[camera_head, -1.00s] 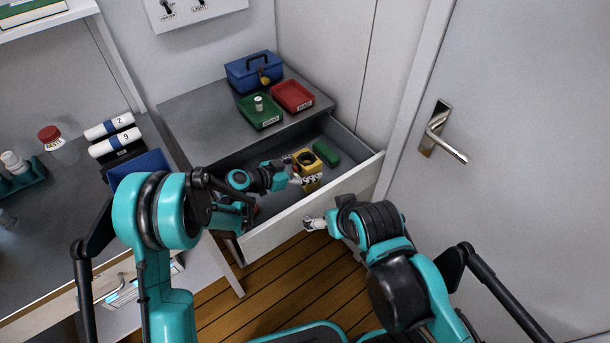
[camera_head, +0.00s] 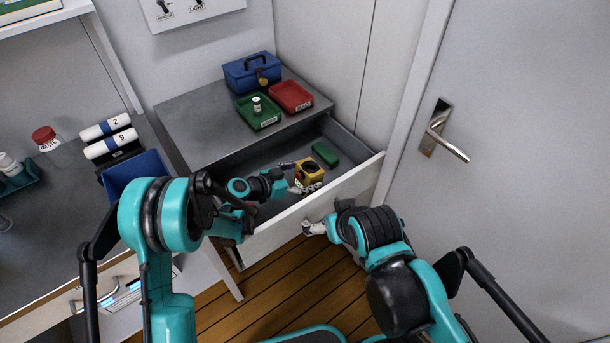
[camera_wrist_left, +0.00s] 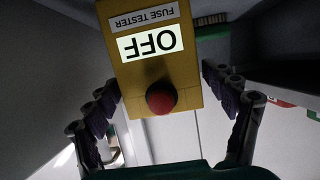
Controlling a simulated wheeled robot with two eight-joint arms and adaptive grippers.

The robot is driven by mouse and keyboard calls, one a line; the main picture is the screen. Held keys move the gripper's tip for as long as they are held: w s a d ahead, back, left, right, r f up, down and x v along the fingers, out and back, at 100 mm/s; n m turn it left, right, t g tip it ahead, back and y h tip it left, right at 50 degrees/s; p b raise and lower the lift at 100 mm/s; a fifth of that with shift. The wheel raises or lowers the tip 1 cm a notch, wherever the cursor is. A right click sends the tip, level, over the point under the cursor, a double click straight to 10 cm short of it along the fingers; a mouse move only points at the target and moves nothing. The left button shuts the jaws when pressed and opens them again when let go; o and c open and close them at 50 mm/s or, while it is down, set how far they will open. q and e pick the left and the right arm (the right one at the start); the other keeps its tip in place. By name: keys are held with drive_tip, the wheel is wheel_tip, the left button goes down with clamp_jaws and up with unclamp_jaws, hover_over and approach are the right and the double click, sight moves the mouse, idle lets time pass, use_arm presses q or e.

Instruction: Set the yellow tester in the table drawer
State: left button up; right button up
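The yellow tester (camera_head: 311,170) is inside the open table drawer (camera_head: 345,183), near its front panel. In the left wrist view the tester (camera_wrist_left: 157,75) shows a FUSE TESTER label, an OFF display and a red button. My left gripper (camera_head: 295,178) reaches into the drawer from the left. Its fingers stand on both sides of the tester, with narrow gaps visible between pads and tester, so it looks open. Whether the tester's underside touches the drawer floor is hidden. My right gripper (camera_head: 314,228) is outside the drawer front; its fingers are too small to judge.
A green brush (camera_head: 325,153) lies in the drawer behind the tester. On the tabletop are a green tray (camera_head: 260,119), a red tray (camera_head: 291,97) and a blue padlocked box (camera_head: 252,73). A door handle (camera_head: 443,136) is at right. The drawer's left part has free floor.

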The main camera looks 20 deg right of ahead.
use_arm(q)
drive_tip(key=shift+r+p, duration=0.4)
drive_tip(key=shift+r, duration=0.1)
drive_tip(key=p+v, duration=0.3)
drive_tip(key=v, duration=0.9)
drive_tip(key=shift+r, duration=0.15)
drive_tip(key=shift+r, duration=0.1)
drive_tip(key=s+a+r+n+t+y, duration=0.1)
drive_tip(key=s+a+r+n+y, duration=0.55)
drive_tip(key=a+r, duration=0.4)
drive_tip(key=s+a+n+t+y, duration=0.1)
drive_tip(key=s+a+n+y, duration=0.5)
drive_tip(key=s+a, duration=0.8)
drive_tip(key=shift+s+a+r+n+t, duration=0.15)
drive_tip(key=shift+a+r+n+t, duration=0.25)
drive_tip(key=shift+a+n, duration=0.35)
